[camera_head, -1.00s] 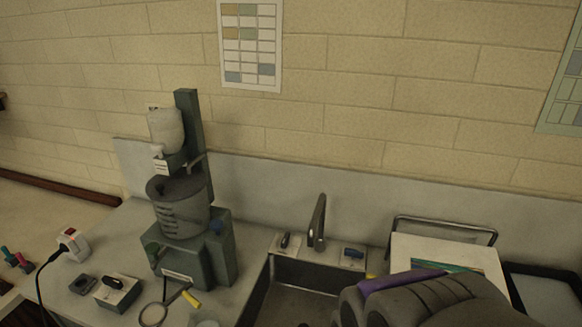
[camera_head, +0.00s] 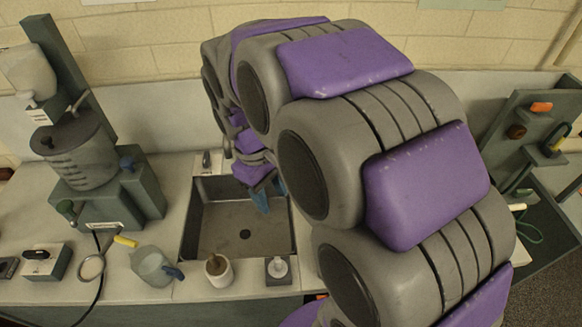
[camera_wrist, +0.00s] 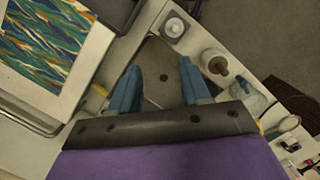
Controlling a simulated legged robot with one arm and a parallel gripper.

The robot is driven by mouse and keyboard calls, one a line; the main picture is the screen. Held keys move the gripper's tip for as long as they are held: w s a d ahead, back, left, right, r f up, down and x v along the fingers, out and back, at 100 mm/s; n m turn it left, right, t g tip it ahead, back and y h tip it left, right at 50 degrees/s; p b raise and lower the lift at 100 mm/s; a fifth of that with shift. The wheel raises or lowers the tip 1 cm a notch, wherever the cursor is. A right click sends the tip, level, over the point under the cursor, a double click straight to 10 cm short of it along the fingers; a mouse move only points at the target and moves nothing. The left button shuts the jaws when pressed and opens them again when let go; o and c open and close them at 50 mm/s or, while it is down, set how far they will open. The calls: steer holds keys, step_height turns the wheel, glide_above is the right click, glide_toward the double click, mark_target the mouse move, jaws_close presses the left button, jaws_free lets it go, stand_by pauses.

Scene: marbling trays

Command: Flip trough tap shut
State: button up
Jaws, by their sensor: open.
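The grey metal sink trough (camera_head: 215,225) is set into the counter, with a dark drain in its floor. A small dark lever (camera_head: 206,160) on a pale plate stands at its back left rim; its exact position is too small to tell. The tall spout is hidden behind my arm in the head view. My gripper (camera_head: 262,192) hangs over the back right part of the trough, pointing down. In the wrist view my gripper (camera_wrist: 159,88) is open, its two blue fingers apart and empty, with the trough floor (camera_wrist: 155,60) below. No tap shows between the fingers.
A grey machine with a tub (camera_head: 80,155) stands left of the trough. A clear jug (camera_head: 155,268), a brown-topped pot (camera_head: 218,270) and a white-topped dispenser (camera_head: 278,268) line the front edge. A marbled sheet (camera_wrist: 50,40) lies in a tray at the wrist view's left.

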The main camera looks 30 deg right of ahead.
steer(key=w+d+f+n+h+p, duration=0.1)
steer(key=w+d+f+n, duration=0.15)
steer(key=w, duration=0.65)
steer(key=w+d+f+n, duration=0.1)
steer(key=w+d, duration=0.3)
steer(key=w, duration=0.4)
steer(key=w+d+f+n+h, duration=0.2)
steer(key=w+d+f+n, duration=0.1)
steer(key=w+d+f, duration=0.75)
steer(key=shift+g, duration=0.4)
steer(key=x, duration=0.5)
steer(key=a+b+x, duration=0.1)
steer(key=x, duration=0.9)
steer(key=shift+w+a+f+b, duration=0.25)
steer(key=shift+b, duration=0.05)
steer(key=shift+r, duration=0.1)
jaws_close()
